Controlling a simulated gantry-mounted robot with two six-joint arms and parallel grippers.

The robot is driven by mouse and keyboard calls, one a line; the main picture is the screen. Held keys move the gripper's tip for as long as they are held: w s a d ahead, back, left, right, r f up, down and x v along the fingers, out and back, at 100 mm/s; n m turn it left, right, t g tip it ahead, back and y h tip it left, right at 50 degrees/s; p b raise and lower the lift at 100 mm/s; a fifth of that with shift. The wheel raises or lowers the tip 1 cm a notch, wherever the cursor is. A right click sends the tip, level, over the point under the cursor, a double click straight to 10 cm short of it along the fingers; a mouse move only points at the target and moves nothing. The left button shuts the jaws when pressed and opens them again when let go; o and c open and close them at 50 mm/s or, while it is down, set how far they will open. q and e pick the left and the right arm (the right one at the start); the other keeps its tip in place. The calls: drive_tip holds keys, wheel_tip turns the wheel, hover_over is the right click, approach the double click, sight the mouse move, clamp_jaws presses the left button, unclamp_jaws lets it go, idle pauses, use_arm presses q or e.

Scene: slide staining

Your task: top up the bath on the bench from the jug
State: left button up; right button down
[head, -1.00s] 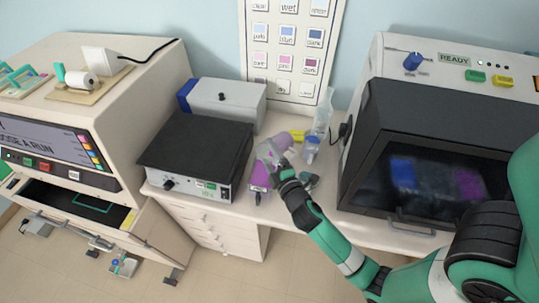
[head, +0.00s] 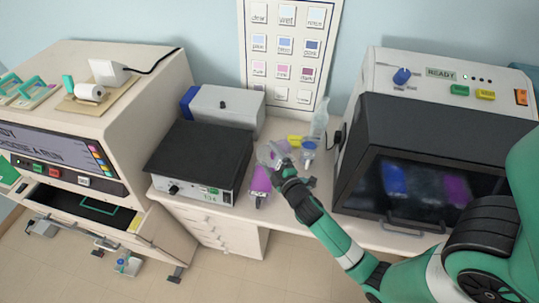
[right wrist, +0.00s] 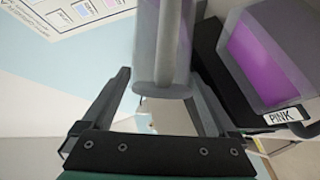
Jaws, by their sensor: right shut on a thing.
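The jug (head: 284,147), translucent grey with purple in it, is in my right gripper (head: 277,166), above the bench just behind and above the bath. It appears tilted, and its grey end lies toward the bath. In the right wrist view the jug (right wrist: 160,50) stands between the two fingers (right wrist: 160,100). The bath (head: 260,181) holds purple-pink liquid and sits at the bench front, right of the black-topped box. The right wrist view shows the bath (right wrist: 262,55) with a "PINK" label. I cannot make out a pouring stream. My left gripper is not in view.
The black-topped box (head: 200,152) stands left of the bath, with a grey box (head: 228,106) behind. A dark-windowed machine (head: 430,160) is at right.

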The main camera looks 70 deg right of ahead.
drive_tip(key=shift+d+r+p, duration=0.1)
drive_tip(key=shift+r+p, duration=0.2)
drive_tip(key=shift+r, duration=0.05)
drive_tip(key=shift+f+m, duration=0.1)
drive_tip(key=shift+m, duration=0.2)
